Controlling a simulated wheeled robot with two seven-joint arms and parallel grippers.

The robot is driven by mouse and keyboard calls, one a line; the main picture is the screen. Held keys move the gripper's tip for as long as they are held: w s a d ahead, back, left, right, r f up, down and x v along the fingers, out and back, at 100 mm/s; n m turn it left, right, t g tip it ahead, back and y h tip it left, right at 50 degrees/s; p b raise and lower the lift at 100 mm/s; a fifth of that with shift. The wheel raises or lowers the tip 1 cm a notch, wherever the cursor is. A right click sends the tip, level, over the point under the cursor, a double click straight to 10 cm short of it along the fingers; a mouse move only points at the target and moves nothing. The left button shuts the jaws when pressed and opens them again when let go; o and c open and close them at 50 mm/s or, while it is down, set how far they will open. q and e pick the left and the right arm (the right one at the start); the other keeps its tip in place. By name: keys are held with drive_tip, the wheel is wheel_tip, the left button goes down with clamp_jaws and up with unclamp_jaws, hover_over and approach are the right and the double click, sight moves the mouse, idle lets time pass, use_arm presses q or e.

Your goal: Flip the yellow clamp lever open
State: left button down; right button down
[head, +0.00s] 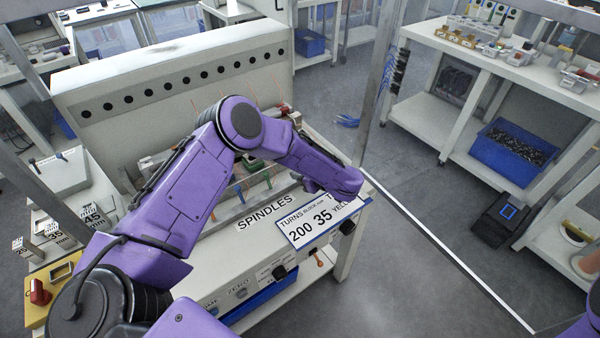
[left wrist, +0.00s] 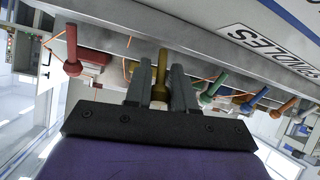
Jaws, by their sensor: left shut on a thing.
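The yellow clamp lever (left wrist: 161,62) stands between the two dark fingers of my left gripper (left wrist: 158,80) in the left wrist view. The fingers are shut on its stem, and its wider end shows between them. The lever joins a long grey rail (left wrist: 215,50). In the head view my purple left arm reaches over the spindle machine, and the left gripper and the yellow lever are hidden behind it. My right gripper is out of view.
In the left wrist view a red lever (left wrist: 72,50) stands to one side and a green lever (left wrist: 214,86) close by on the other, with several more beyond. The sign board (head: 318,220) is on the machine's front edge. Open floor (head: 400,270) lies to the right.

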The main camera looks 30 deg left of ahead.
use_arm(q)
drive_tip(key=shift+s+d+f, duration=0.1)
drive_tip(key=shift+s+f, duration=0.05)
drive_tip(key=shift+f, duration=0.05)
drive_tip(key=c, duration=1.3)
unclamp_jaws()
drive_tip(key=shift+o, duration=1.1)
drive_tip(key=shift+d, duration=0.1)
drive_tip(key=b+v, duration=0.2)
drive_tip(key=v, duration=0.8)
drive_tip(key=shift+d+r+b, duration=0.2)
drive_tip(key=shift+b, duration=0.1)
